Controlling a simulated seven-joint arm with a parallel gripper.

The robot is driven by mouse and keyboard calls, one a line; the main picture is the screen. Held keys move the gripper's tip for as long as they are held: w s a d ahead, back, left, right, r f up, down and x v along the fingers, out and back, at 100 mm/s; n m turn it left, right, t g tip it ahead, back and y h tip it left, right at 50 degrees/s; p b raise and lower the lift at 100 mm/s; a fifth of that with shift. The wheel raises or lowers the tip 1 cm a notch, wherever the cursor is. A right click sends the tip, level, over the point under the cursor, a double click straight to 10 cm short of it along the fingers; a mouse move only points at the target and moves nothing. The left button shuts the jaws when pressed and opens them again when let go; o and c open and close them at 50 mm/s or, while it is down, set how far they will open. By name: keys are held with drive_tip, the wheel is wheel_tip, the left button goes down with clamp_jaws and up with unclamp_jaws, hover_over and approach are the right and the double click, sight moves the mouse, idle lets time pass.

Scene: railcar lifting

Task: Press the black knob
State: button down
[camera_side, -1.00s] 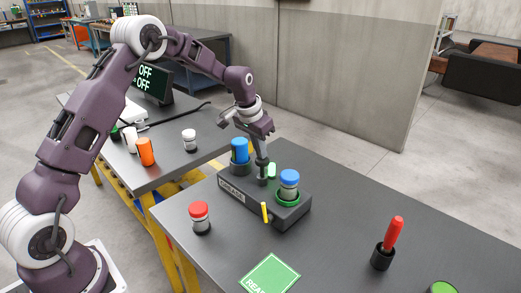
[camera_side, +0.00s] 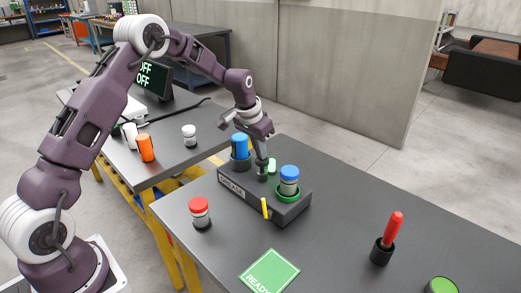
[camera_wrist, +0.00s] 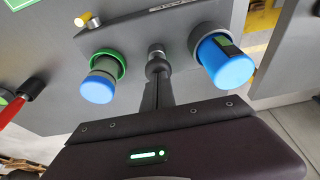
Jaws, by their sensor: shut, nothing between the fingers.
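The black knob (camera_wrist: 157,67) stands on the dark box labelled GREASE, between two cups. My gripper (camera_side: 261,160) points down over the box with its fingers closed together and nothing between them. In the side view the fingertips are right at the knob's top (camera_side: 262,174). In the wrist view my gripper (camera_wrist: 156,80) meets the knob and covers part of it. I cannot tell whether the knob is pushed down.
A blue-capped jar (camera_side: 289,178) sits in a green-ringed cup to the right. A blue cylinder (camera_side: 240,146) stands in a dark holder to the left. A yellow lever (camera_side: 265,208) sticks out in front. The screen (camera_side: 152,78) reads OFF.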

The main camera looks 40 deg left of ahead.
drive_tip(key=v, duration=1.2)
drive_tip(key=shift+w+r, duration=0.3)
drive_tip(key=shift+w, duration=0.05)
idle(0.7)
drive_tip(key=x, duration=1)
drive_tip(key=shift+d+f, duration=0.1)
drive_tip(key=shift+f, duration=0.3)
